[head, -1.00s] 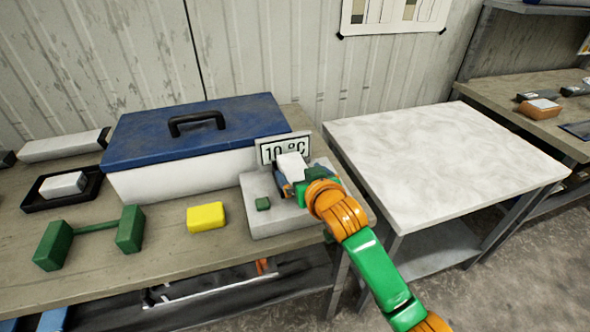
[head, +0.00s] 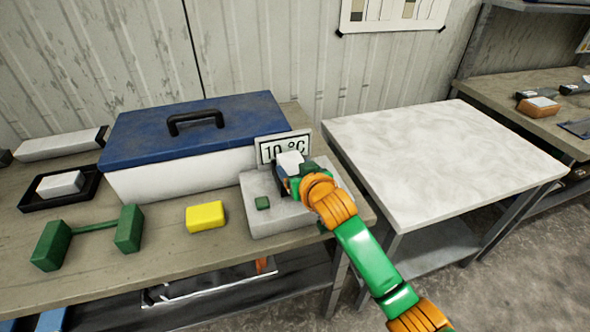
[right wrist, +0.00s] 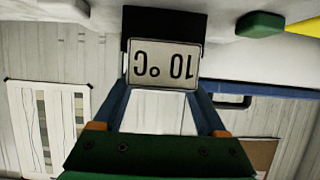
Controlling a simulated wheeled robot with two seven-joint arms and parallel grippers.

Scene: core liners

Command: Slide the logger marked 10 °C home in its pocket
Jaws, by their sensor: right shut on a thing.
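My right gripper (head: 287,178) is shut on the logger (head: 290,160), a small block with a white top. It holds it over the back of the grey block (head: 265,218), in front of the upright plate marked 10 °C (head: 268,151). In the right wrist view the plate (right wrist: 165,68) appears upside down between the fingers (right wrist: 162,100), with a dark body (right wrist: 162,20) at the top. The pocket is hidden by the gripper and logger. I cannot tell how deep the logger sits. My left gripper is not in view.
A white box with a blue lid (head: 215,135) stands just left of the plate. A yellow block (head: 205,215), a green dumbbell-shaped piece (head: 92,230) and a black tray (head: 30,202) lie further left. The white-topped table (head: 440,145) at right is bare.

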